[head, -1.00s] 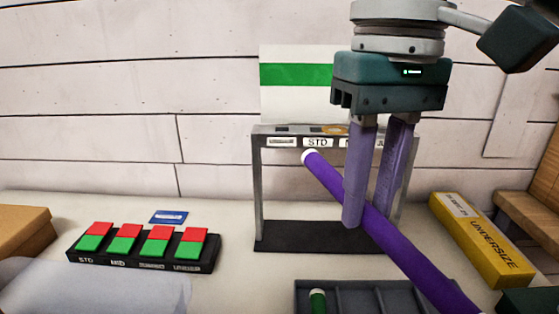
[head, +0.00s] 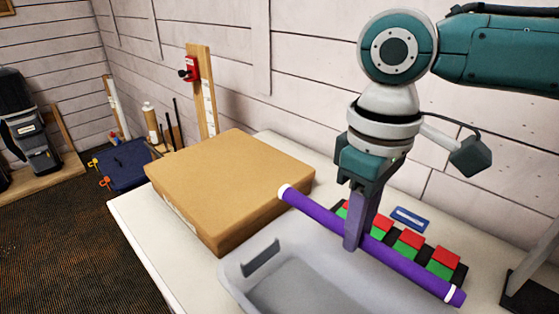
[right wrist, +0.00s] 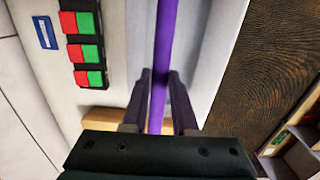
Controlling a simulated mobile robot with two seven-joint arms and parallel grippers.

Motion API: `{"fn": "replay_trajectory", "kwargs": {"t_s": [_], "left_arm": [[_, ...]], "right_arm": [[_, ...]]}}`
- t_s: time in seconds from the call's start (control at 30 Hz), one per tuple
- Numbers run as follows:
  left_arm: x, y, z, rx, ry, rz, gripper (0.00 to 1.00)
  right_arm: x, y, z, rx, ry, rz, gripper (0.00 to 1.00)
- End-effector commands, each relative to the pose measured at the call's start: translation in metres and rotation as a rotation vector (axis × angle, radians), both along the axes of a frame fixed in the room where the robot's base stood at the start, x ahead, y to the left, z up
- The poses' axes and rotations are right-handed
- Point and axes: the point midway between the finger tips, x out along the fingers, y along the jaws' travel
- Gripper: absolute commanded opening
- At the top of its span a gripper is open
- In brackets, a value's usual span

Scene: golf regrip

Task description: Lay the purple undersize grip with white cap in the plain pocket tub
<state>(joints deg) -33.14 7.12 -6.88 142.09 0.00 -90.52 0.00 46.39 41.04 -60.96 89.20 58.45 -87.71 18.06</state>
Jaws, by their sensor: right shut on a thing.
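The purple grip (head: 325,217) has a white cap at its left end and a white ring near its right end. My right gripper (head: 357,235) is shut on it near its middle and holds it aslant in the air. The grip also runs between the fingers in the right wrist view (right wrist: 161,60). A plain pale grey tub (head: 232,284) with an open hollow sits below and in front of the grip, partly cut off by the bottom of the head view. The grip appears over the tub's far side, clear of its floor. My left gripper is not in view.
A closed cardboard box (head: 230,185) lies beside the tub to the left. A black rack with red and green blocks (head: 408,243) stands behind the grip, with a blue card (head: 411,218) behind it. A dark stand edge (head: 530,285) is at right.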

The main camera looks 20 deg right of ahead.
Motion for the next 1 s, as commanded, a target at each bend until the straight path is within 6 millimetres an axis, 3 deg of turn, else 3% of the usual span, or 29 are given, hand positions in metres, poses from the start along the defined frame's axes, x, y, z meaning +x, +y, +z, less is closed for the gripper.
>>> {"fn": "replay_trajectory", "kwargs": {"t_s": [0.33,0.5,1.0], "left_arm": [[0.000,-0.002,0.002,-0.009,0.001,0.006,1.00],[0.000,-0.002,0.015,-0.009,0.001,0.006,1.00],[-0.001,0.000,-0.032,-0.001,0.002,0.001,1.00]], "right_arm": [[0.000,0.000,0.001,0.000,0.000,0.001,0.00],[-0.001,0.000,0.004,-0.001,0.002,0.000,0.00],[0.000,0.000,-0.071,0.000,0.000,-0.001,0.00]]}}
